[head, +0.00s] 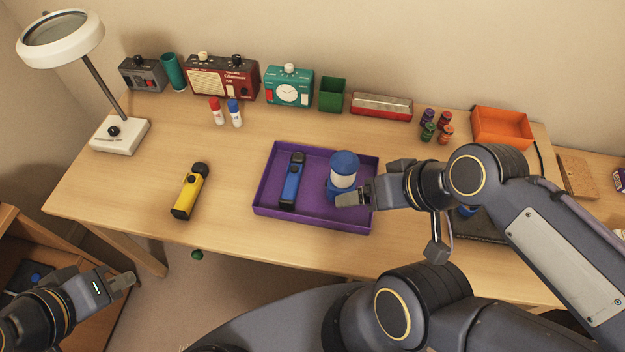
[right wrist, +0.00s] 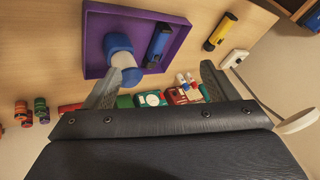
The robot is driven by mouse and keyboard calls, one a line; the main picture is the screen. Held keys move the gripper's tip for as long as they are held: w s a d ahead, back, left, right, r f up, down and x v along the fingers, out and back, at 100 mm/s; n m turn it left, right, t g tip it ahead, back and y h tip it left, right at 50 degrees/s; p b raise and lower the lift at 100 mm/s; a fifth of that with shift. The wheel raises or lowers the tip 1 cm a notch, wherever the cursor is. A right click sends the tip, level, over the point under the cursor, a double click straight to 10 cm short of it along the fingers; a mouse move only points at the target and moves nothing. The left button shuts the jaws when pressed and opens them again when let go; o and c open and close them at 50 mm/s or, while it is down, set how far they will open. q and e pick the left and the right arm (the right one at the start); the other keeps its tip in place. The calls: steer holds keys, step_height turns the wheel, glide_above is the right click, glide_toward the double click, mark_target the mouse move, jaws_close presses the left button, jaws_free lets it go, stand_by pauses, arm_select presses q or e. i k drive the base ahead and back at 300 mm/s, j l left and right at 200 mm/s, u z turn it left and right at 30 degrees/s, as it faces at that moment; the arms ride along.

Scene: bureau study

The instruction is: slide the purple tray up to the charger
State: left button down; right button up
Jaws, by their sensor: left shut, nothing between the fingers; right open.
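The purple tray (head: 310,220) lies on the desk, right of its middle. It holds a blue flashlight (head: 291,182) and a blue-and-white lantern (head: 343,176). In the right wrist view the tray (right wrist: 92,45) appears at the top with the same two things. My right gripper (head: 352,199) is open over the tray's right part by the lantern; whether it touches anything I cannot tell. Its fingers (right wrist: 160,70) show apart. A dark flat thing (head: 488,229) right of the tray, mostly behind my right arm, may be the charger. My left gripper (head: 123,281) is shut and empty, off the desk at lower left.
A yellow flashlight (head: 188,192) lies left of the tray, with bare desk between. Small bottles (head: 436,127) and an orange tray (head: 502,127) stand at back right. A lamp (head: 120,135) stands left.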

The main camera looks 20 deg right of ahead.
mark_target(312, 207)
steer(key=i+j+z, duration=0.1)
steer(key=j+z, duration=0.25)
steer(key=j, duration=0.15)
steer(key=i+j+z, duration=0.1)
steer(key=j+z, duration=0.65)
steer(key=j, duration=0.2)
